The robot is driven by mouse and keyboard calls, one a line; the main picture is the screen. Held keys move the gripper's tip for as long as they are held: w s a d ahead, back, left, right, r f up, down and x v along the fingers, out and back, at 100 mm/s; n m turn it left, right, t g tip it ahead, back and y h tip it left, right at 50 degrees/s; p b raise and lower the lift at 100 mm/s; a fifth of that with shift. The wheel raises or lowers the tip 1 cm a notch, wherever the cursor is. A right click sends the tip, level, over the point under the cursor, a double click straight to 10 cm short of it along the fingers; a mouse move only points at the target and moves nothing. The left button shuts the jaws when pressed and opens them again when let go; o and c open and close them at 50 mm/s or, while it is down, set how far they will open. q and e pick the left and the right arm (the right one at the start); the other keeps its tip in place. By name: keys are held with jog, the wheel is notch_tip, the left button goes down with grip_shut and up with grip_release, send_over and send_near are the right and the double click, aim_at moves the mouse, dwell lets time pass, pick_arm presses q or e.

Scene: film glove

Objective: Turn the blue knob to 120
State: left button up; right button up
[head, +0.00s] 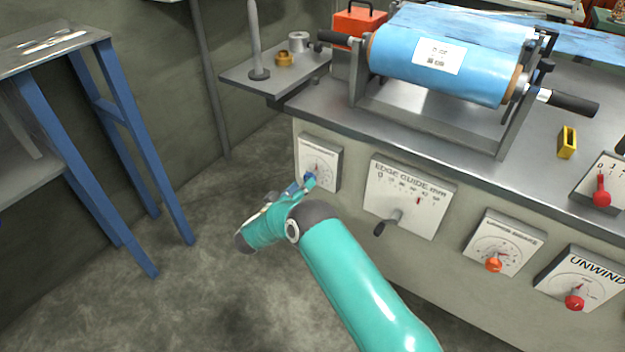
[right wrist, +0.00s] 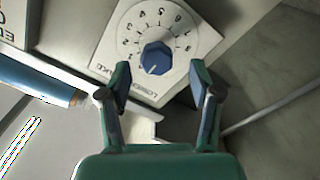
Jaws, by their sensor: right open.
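The blue knob (right wrist: 155,57) sits at the centre of a white round dial (right wrist: 178,20) in the right wrist view. The dial carries single digits; no 120 is readable. The knob's light mark points toward the lower edge in that view, near the low digits. My left gripper is in neither view.
The edge guide panel (head: 412,196) with its lever stands right of the dial. An orange knob (head: 493,265) and red knobs are farther right. A blue-legged table (head: 150,180) stands left; the floor between is clear.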

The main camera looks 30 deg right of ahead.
aim_at(312, 176)
jog(key=shift+b+x, duration=0.3)
jog(key=shift+x, duration=1.65)
